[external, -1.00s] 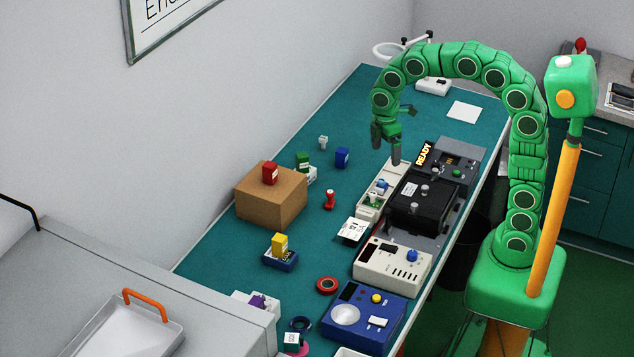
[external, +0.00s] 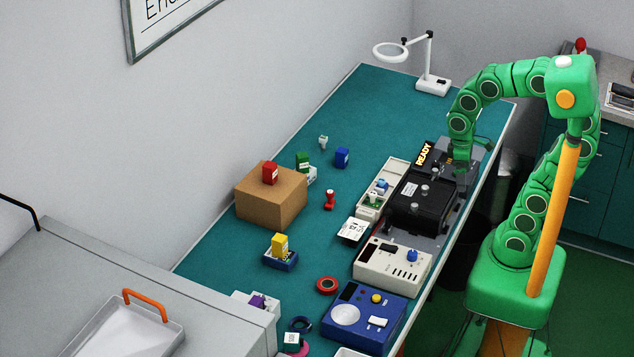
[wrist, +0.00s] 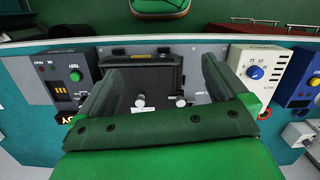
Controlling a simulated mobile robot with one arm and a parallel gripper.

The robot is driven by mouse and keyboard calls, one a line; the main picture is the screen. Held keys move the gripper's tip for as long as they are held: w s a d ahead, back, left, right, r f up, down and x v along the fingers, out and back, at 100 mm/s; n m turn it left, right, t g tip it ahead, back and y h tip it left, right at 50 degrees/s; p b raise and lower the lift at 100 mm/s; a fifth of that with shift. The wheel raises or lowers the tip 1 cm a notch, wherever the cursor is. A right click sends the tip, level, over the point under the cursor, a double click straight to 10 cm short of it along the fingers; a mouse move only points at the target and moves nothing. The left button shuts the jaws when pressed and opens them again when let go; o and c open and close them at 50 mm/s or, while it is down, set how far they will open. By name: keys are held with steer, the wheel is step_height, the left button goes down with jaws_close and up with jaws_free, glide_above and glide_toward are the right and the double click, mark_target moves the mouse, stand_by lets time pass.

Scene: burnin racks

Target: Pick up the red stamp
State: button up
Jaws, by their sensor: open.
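A small red stamp (external: 329,199) with a knob-like handle stands upright on the teal bench, right of the cardboard box, in the external view. A red block with a white label (external: 270,173), also stamp-like, sits on top of the cardboard box (external: 262,205). My gripper (external: 463,163) is far to the right of both, over the grey test panel near the bench's right edge, partly hidden by my arm. In the wrist view my gripper (wrist: 163,82) is open and empty, its fingers either side of the black fixture. Neither red thing can be made out there.
The black fixture (external: 421,204) stands beside a narrow white tray (external: 397,169). A white instrument (external: 391,268) and a blue one (external: 362,315) line the right edge. The far bench is mostly clear.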

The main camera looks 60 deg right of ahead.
steer(key=shift+m, duration=0.9)
steer(key=s, duration=0.2)
steer(key=s+f, duration=0.1)
steer(key=s, duration=0.1)
steer(key=shift+s+d+f, duration=0.1)
steer(key=shift+s+f, duration=0.1)
steer(key=shift+s, duration=0.15)
steer(key=c, duration=0.8)
